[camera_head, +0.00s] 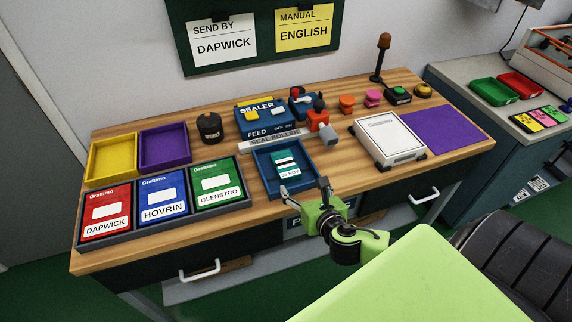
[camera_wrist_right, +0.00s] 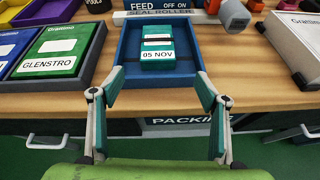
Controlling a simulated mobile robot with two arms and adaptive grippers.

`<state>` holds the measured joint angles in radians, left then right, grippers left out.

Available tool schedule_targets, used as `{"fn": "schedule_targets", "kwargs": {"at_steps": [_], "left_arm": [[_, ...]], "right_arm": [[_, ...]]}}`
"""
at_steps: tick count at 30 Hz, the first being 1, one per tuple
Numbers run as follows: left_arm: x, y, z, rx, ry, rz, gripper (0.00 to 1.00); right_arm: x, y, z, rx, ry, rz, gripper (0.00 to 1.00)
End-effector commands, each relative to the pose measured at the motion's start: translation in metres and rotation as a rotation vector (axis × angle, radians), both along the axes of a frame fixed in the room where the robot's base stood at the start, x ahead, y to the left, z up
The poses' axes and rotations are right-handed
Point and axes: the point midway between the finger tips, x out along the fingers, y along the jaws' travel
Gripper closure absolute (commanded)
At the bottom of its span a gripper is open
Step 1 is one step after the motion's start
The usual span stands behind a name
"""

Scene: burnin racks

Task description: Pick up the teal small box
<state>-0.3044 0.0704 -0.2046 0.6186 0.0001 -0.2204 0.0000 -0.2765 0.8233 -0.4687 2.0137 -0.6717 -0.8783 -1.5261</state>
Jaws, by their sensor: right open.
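The teal small box (camera_head: 287,164) lies in a blue tray (camera_head: 262,179) near the front edge of the wooden table. It has a white label reading 05 NOV and a dark stripe, and it also shows in the right wrist view (camera_wrist_right: 158,45). My right gripper (camera_head: 305,187) is open and empty at the table's front edge, just short of the tray. In the right wrist view its two fingers (camera_wrist_right: 150,86) stand apart, one on each side of the box's line, with the box beyond them. My left gripper is not in view.
Red, blue and green labelled boxes stand in a dark rack (camera_head: 165,222) left of the tray. A sealer (camera_head: 266,112) with a seal roller is behind it. Yellow and purple trays sit at the back left.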

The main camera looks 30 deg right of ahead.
Motion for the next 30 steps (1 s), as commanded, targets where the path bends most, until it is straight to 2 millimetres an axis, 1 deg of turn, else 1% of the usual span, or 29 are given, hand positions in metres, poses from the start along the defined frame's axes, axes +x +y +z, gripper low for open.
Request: {"fn": "schedule_targets", "kwargs": {"at_steps": [1, 4, 12, 15, 18, 25, 30], "left_arm": [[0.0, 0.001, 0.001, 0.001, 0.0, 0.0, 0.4], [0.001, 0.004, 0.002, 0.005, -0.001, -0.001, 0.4], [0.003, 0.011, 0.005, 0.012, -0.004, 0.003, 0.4], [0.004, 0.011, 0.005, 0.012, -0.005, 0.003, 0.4], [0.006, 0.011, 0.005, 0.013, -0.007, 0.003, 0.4], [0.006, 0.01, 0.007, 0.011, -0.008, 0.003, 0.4], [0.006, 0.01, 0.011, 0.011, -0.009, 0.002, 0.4]], "right_arm": [[0.003, 0.0, 0.005, -0.046, -0.002, 0.03, 0.32], [0.012, -0.002, 0.006, -0.088, -0.005, 0.054, 0.32], [0.057, -0.013, -0.013, -0.088, -0.005, 0.053, 0.32], [0.07, -0.016, -0.02, -0.086, -0.004, 0.053, 0.32], [0.078, -0.017, -0.023, -0.085, -0.003, 0.054, 0.32], [0.09, -0.021, -0.028, -0.085, -0.003, 0.053, 0.32], [0.109, -0.026, -0.037, -0.083, -0.004, 0.053, 0.32]]}}
